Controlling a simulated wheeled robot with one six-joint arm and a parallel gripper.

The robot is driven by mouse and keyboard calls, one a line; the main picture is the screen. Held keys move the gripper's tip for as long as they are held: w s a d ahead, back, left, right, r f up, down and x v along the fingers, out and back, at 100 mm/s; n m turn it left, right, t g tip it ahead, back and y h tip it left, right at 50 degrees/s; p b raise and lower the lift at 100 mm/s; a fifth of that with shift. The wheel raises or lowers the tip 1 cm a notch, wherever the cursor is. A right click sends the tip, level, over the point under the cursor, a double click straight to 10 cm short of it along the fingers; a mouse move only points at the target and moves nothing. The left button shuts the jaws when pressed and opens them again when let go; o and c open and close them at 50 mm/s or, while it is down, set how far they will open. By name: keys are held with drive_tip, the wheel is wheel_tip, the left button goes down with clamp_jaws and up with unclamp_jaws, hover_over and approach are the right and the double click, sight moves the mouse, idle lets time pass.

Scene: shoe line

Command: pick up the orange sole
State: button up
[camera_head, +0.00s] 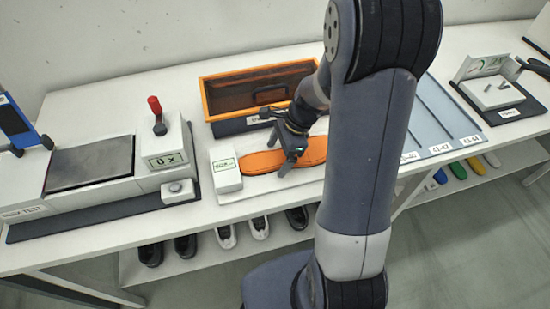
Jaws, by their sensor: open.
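The orange sole (262,161) lies flat on a white board (232,198) on the bench, with its long side running left to right. My gripper (284,166) points down over the middle of the sole, its fingers apart. The fingertips are small here, and I cannot tell whether they touch the sole or hang just above it. My own arm hides the area to the right of the sole.
An orange-rimmed bin (206,103) stands close behind the sole. A small white box (226,175) sits at its left end. A press with a red-knobbed lever (155,106) is farther left. Blue size-marked lanes (440,112) lie to the right. Shoes (226,236) stand on a lower shelf.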

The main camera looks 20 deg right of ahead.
drive_tip(key=shift+c, duration=0.3)
drive_tip(key=c, duration=1.3)
drive_tip(key=shift+o, duration=0.2)
drive_tip(key=shift+r, duration=0.2)
